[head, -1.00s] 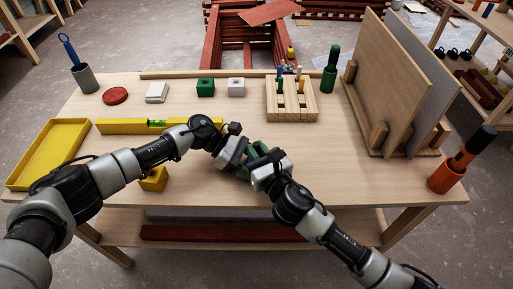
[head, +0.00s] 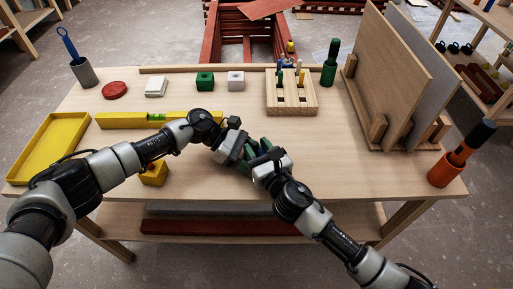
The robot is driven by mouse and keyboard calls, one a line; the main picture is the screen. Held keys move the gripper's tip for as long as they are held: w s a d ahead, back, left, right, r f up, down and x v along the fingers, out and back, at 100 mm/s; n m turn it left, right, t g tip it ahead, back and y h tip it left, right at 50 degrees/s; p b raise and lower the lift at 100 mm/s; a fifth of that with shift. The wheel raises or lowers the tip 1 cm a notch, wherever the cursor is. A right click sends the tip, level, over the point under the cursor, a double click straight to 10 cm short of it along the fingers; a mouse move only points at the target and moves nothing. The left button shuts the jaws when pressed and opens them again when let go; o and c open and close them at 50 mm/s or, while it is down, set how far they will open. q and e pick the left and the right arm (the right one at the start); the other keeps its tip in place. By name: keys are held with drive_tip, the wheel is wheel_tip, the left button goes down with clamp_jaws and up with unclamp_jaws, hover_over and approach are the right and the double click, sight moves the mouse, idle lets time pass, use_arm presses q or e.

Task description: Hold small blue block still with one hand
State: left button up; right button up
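My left gripper (head: 243,154) and my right gripper (head: 262,160) meet over the middle front of the workbench (head: 340,165), close together. Between them I see a small dark blue patch (head: 254,154), which may be the small blue block, and a green piece (head: 266,144) beside it. The grippers and wrists hide most of both, so I cannot tell their full shape or which gripper touches them. Whether either gripper's fingers are open or shut is hidden too.
A yellow block (head: 153,174) lies below my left forearm. A yellow level (head: 120,121) and yellow tray (head: 43,150) lie left. Green (head: 205,81) and white (head: 236,81) blocks and a slotted wooden holder (head: 291,107) stand behind.

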use_arm(q)
drive_tip(key=shift+d, duration=0.1)
use_arm(e)
drive_tip(key=shift+s+a+f, duration=0.15)
drive_tip(key=shift+s+a, duration=0.1)
drive_tip(key=shift+a, duration=0.05)
drive_tip(key=shift+s, duration=0.1)
drive_tip(key=shift+s+d+f, duration=0.1)
drive_tip(key=shift+s+d, duration=0.1)
drive_tip(key=shift+s, duration=0.15)
drive_tip(key=v, duration=1.1)
drive_tip(key=shift+w+d, duration=0.2)
drive_tip(key=shift+d, duration=0.1)
use_arm(q)
drive_tip(key=o, duration=0.8)
drive_tip(key=shift+o, duration=0.5)
drive_tip(key=shift+o, duration=0.6)
